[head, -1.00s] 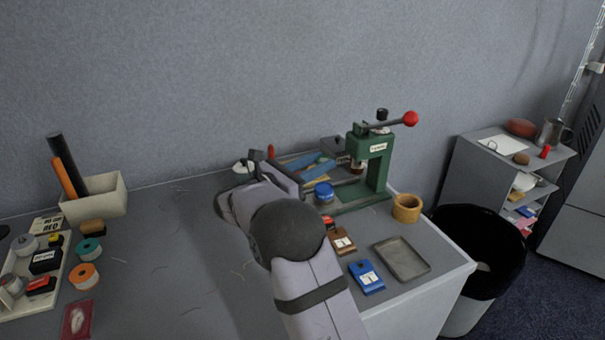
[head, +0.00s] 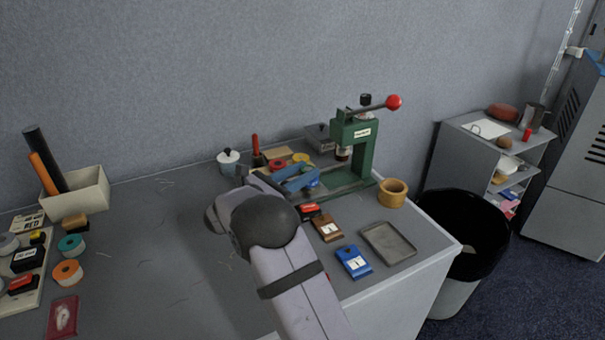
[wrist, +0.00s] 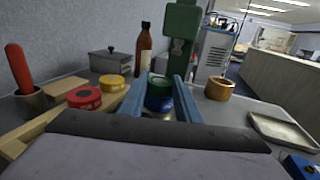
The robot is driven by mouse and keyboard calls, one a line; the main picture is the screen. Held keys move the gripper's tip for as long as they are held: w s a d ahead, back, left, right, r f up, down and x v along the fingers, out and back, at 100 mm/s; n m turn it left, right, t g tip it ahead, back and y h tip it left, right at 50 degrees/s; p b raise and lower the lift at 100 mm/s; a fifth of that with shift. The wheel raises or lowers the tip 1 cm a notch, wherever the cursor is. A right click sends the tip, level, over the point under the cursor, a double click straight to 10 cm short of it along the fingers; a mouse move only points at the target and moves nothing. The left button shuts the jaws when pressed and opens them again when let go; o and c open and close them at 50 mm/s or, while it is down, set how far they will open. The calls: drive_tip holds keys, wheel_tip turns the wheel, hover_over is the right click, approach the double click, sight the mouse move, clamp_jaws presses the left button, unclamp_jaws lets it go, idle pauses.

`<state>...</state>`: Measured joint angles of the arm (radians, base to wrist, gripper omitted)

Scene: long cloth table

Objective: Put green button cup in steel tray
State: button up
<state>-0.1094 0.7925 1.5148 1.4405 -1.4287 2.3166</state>
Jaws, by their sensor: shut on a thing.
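My gripper (head: 303,178) has its blue fingers closed around the green button cup (wrist: 158,83), which shows between the fingertips in the wrist view. The fingers hide the green cup in the head view. A blue cup (head: 313,184) shows just behind the fingers in the head view; in the wrist view it appears directly below the green one (wrist: 158,101), and I cannot tell whether they touch. The steel tray (head: 371,231) lies empty at the table's front right corner, right of my gripper, and also at the right edge of the wrist view (wrist: 285,131).
The green press (head: 363,160) with its red-knobbed lever stands just beyond my gripper. A black bin stands off the table's right end.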

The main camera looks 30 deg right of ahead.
sight(303, 173)
drive_tip(key=shift+f+b, duration=0.2)
drive_tip(key=shift+b, duration=0.2)
drive_tip(key=o, duration=1.1)
drive_tip(key=shift+o, duration=0.2)
drive_tip(key=shift+r+p, duration=0.2)
drive_tip(key=shift+p, duration=0.8)
drive_tip(key=shift+a+f, duration=0.1)
drive_tip(key=shift+a, duration=0.15)
drive_tip(key=b+v, duration=0.1)
drive_tip(key=v, duration=0.4)
drive_tip(key=shift+s+a+b, duration=0.1)
drive_tip(key=shift+s+b, duration=0.1)
drive_tip(key=shift+b, duration=0.1)
drive_tip(key=shift+o, duration=0.4)
drive_tip(key=shift+v, duration=0.8)
